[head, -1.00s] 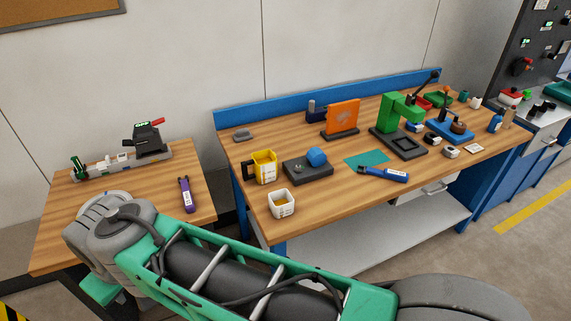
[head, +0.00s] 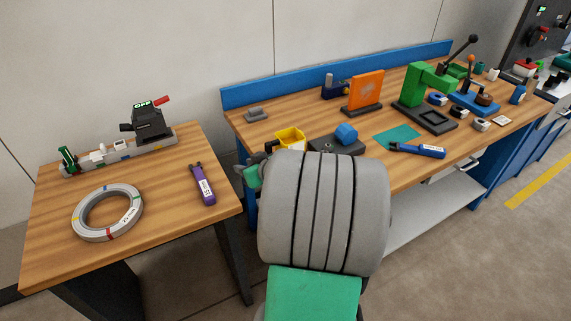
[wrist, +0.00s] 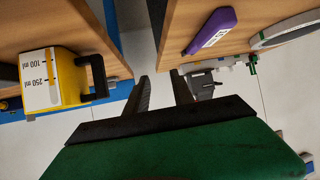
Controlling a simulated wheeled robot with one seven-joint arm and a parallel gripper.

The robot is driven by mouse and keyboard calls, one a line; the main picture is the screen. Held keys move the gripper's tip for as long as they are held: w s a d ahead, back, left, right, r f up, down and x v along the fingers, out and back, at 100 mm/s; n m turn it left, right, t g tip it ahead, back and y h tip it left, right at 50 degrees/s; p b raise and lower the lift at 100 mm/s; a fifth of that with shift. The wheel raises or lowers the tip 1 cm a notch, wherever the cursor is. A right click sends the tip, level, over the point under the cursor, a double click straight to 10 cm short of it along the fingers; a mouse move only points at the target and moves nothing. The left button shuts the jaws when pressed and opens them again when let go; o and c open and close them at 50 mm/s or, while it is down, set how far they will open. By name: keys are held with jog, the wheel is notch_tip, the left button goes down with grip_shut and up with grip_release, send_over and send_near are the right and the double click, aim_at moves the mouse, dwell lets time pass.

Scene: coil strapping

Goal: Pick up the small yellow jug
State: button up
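The small yellow jug (head: 290,138) stands upright on the near left part of the long workbench. My arm hides its lower part in the head view. In the wrist view the jug (wrist: 72,82) is at the left, with a white scale label and a black handle on its right side. My gripper (wrist: 160,88) is open and empty, its two dark fingers apart. It is to the right of the jug's handle in the wrist view, over the gap between the two tables, and not touching the jug. In the head view my arm mostly hides the gripper.
A black block with a blue piece (head: 340,143) stands right of the jug on the workbench (head: 300,113). The side table (head: 150,250) holds a purple tool (head: 203,185), a grey coil (head: 108,212) and a black device (head: 150,125). A blue-handled tool (head: 417,150) lies farther right.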

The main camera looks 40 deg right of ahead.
aim_at(268, 152)
jog(key=s+d+h, duration=0.1)
jog(key=d, duration=0.2)
jog(key=s+d+f+m+t+h, duration=0.1)
jog(key=d, duration=0.2)
jog(key=s+d+f+m+t+h+b, duration=0.1)
jog(key=d, duration=0.2)
jog(key=shift+s+d, duration=0.1)
jog(key=shift+d, duration=0.25)
jog(key=p+x, duration=0.1)
jog(key=x, duration=0.6)
jog(key=shift+p, duration=0.35)
jog(key=shift+c, duration=0.4)
grip_shut()
jog(key=shift+r, duration=0.15)
